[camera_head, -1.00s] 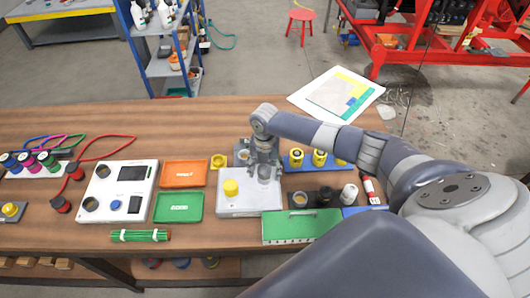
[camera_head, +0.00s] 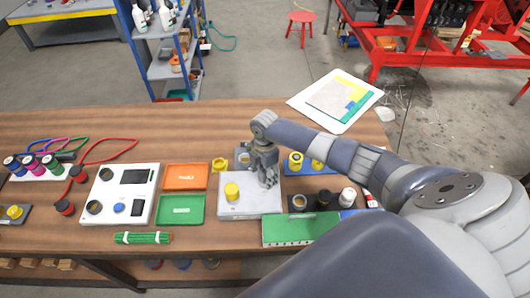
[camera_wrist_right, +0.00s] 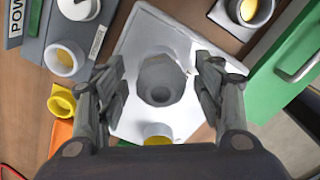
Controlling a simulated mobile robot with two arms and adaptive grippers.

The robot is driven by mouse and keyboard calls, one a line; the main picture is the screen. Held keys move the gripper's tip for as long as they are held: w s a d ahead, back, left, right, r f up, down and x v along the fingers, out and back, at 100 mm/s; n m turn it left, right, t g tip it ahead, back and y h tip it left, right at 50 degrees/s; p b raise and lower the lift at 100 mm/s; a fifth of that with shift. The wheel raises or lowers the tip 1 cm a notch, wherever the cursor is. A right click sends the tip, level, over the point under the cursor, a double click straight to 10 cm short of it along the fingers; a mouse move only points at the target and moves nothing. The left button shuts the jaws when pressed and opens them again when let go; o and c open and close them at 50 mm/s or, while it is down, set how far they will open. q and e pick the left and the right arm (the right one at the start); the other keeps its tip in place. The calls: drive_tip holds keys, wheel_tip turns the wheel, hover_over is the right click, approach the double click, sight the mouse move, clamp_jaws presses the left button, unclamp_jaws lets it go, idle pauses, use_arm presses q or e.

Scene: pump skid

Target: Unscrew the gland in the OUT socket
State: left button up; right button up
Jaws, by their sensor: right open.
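The light grey block (camera_head: 250,207) stands on the bench, with a yellow round part (camera_head: 232,191) on its left half. That yellow part also shows at the bottom of the wrist view (camera_wrist_right: 158,134). A grey hexagonal gland with a dark centre hole (camera_wrist_right: 161,90) stands on the block. My right gripper (camera_head: 268,180) is over the right half of the block, pointing down. In the wrist view its fingers (camera_wrist_right: 161,76) are open, one on each side of the gland, with gaps showing. The gripper mostly hides the gland in the head view. No OUT label is readable. My left gripper is not in view.
Left of the block lie an orange tray (camera_head: 186,176), a green tray (camera_head: 180,210) and a yellow ring (camera_head: 219,164). A green box with a handle (camera_head: 300,231) is close in front on the right. Dark and white round parts (camera_head: 347,197) stand to the right.

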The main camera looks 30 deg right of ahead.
drive_tip(key=c, duration=1.1)
drive_tip(key=shift+n+b, duration=0.3)
drive_tip(key=shift+n, duration=0.6)
drive_tip(key=n, duration=0.3)
drive_tip(key=shift+b, duration=0.3)
drive_tip(key=shift+f+n+b, duration=0.1)
drive_tip(key=shift+n+b, duration=0.25)
drive_tip(key=shift+n, duration=1.85)
drive_tip(key=o, duration=1.1)
drive_tip(key=shift+r, duration=0.2)
